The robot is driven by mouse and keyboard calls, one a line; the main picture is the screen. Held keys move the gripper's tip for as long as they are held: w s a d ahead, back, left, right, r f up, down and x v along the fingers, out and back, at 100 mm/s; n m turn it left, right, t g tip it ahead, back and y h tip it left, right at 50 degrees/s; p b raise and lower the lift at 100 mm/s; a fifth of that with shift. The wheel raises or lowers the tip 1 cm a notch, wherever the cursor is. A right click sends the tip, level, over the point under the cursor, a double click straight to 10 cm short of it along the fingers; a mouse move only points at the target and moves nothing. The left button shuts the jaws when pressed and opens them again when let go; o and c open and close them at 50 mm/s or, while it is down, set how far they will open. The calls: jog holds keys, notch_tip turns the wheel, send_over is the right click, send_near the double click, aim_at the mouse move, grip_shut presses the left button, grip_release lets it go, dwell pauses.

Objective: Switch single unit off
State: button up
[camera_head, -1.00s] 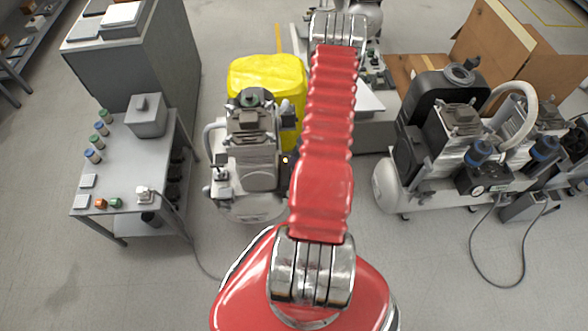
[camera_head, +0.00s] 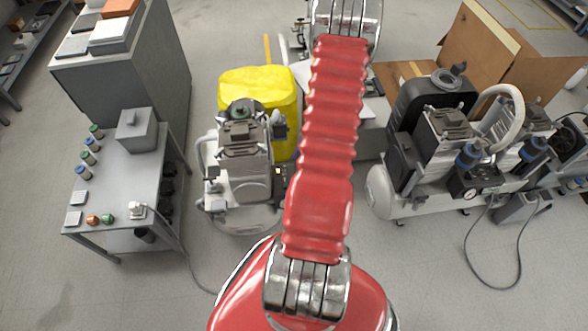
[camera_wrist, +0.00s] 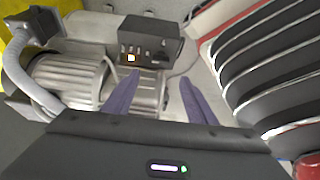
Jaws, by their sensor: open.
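The single compressor unit (camera_head: 243,172) stands on the floor left of my red arm in the head view. My gripper is not clear in the head view.
A yellow bin (camera_head: 262,90) stands behind the unit. A grey table (camera_head: 120,190) with small jars is on the left. A larger compressor (camera_head: 430,170) is on the right, with a cable on the floor. Dark ribbed parts (camera_wrist: 265,70) fill the wrist view's right side.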

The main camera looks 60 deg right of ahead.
jog(key=shift+v, duration=1.05)
